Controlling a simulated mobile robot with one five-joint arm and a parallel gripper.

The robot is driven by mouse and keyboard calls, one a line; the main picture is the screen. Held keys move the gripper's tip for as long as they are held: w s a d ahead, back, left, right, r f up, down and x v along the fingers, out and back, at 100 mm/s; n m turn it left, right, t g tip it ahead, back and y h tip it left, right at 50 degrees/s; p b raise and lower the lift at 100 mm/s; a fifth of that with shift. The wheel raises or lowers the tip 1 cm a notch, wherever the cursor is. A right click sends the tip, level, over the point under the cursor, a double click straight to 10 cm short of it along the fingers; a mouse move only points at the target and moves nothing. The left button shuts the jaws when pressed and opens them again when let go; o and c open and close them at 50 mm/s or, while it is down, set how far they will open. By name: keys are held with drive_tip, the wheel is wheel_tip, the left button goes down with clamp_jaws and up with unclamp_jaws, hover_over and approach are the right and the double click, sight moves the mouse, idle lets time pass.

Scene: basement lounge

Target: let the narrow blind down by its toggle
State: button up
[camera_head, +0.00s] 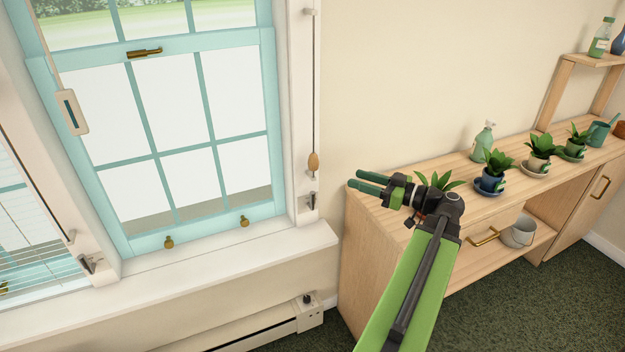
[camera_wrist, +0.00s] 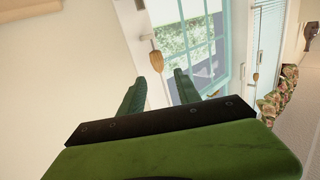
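A wooden acorn-shaped toggle (camera_head: 313,161) hangs on a thin cord along the right side of the teal window in the head view. A small cleat (camera_head: 312,200) is on the trim just below it. My gripper (camera_head: 358,181) is right of and slightly below the toggle, apart from it, its fingers pointing left. In the wrist view my gripper (camera_wrist: 159,78) is open and empty. The toggle (camera_wrist: 157,61) shows beyond the fingers, within the gap between them. No lowered slats show over the teal window; the blind's top is out of the head view.
A pale slotted rectangular piece (camera_head: 70,112) hangs at the window's left. A slatted blind (camera_head: 35,230) covers part of the left window. The sill (camera_head: 200,265) juts out below. Potted plants (camera_head: 490,180) and a spray bottle (camera_head: 483,142) stand on the wooden cabinet (camera_head: 375,215) under my arm.

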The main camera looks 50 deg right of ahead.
sight(318, 163)
drive_tip(key=shift+h, duration=0.3)
drive_tip(key=w+a, duration=0.1)
drive_tip(key=w, duration=0.9)
drive_tip(key=w+a, duration=0.1)
drive_tip(key=w, duration=0.5)
drive_tip(key=shift+a+r, duration=0.2)
drive_tip(key=shift+a, duration=0.15)
clamp_jaws()
idle(0.4)
